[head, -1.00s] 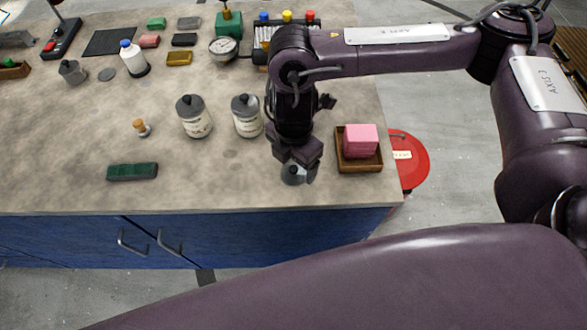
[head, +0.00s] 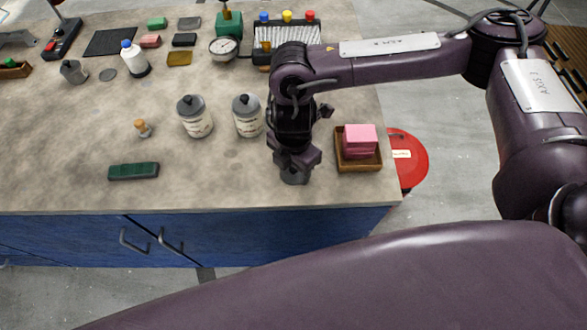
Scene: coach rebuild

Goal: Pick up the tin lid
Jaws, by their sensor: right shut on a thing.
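The tin lid (head: 294,178) is a small grey round piece near the front edge of the bench, left of the wooden tray. My right gripper (head: 295,165) points down over it and is shut on it. The fingers and wrist hide its top. I cannot tell whether the lid touches the bench top or is just clear of it. My left gripper is not in view.
Two labelled tins (head: 195,123) (head: 247,120) with grey tops stand left of my right gripper. A wooden tray (head: 372,166) with pink blocks (head: 360,141) is close on its right. A green block (head: 133,171) lies front left. Bench between is clear.

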